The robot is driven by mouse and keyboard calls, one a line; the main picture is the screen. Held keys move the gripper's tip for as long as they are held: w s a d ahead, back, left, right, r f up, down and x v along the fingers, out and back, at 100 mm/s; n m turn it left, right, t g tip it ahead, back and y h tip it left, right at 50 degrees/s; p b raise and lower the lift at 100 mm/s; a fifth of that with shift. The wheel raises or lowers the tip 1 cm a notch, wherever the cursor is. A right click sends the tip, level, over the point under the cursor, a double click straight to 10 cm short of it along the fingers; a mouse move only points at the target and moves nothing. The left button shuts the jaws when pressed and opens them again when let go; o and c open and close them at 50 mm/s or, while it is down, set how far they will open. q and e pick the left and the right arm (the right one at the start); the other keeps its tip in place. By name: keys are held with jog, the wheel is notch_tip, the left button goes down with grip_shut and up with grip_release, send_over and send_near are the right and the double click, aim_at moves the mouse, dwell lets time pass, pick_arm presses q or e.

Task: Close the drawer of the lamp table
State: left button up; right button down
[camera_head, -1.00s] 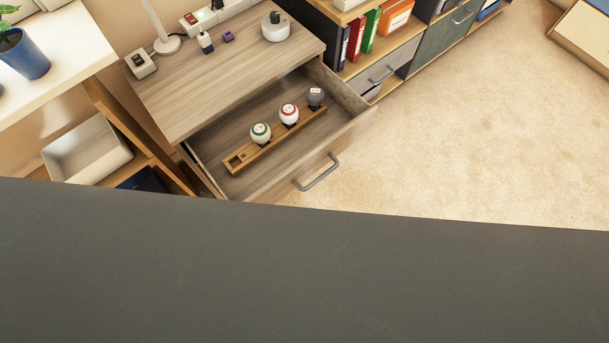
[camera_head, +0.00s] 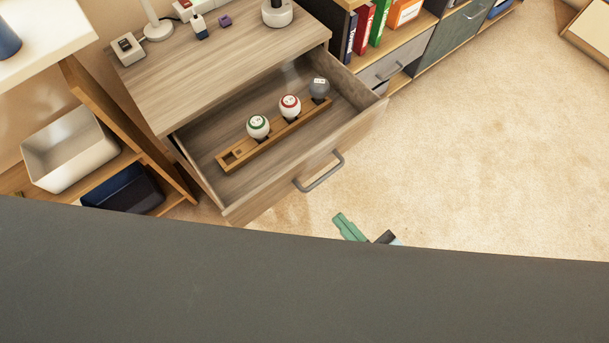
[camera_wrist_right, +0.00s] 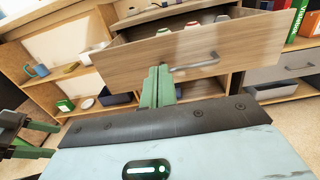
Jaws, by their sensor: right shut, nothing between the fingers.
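The lamp table (camera_head: 215,65) stands at the upper middle of the head view. Its wooden drawer (camera_head: 350,135) is pulled well open, with a grey bar handle (camera_head: 318,172) on its front. My right gripper (camera_head: 345,225) shows its green fingers just past the dark edge, below and right of the handle, apart from it. In the right wrist view my shut, empty green fingers (camera_wrist_right: 158,85) point toward the drawer front (camera_wrist_right: 190,50), left of the handle (camera_wrist_right: 196,64). Whether they touch it I cannot tell. My left gripper is not in the head view.
Inside the drawer a wooden rack (camera_head: 270,142) holds three balls. A white bin (camera_head: 70,150) and a dark bin (camera_head: 122,187) sit on a shelf at left. Binders (camera_head: 365,28) stand in the cabinet at right. Carpet (camera_head: 480,150) is clear at right.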

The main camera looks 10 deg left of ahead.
aim_at(295, 168)
jog(key=p+x, duration=0.1)
jog(key=x, duration=1)
jog(key=shift+w+a, duration=0.15)
jog(key=shift+w, duration=0.05)
jog(key=shift+w+a, duration=0.4)
jog(key=shift+a, duration=0.05)
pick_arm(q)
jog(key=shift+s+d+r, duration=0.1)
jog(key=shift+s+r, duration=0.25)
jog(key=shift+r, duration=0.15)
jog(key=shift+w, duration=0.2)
pick_arm(e)
jog(key=shift+a, duration=0.1)
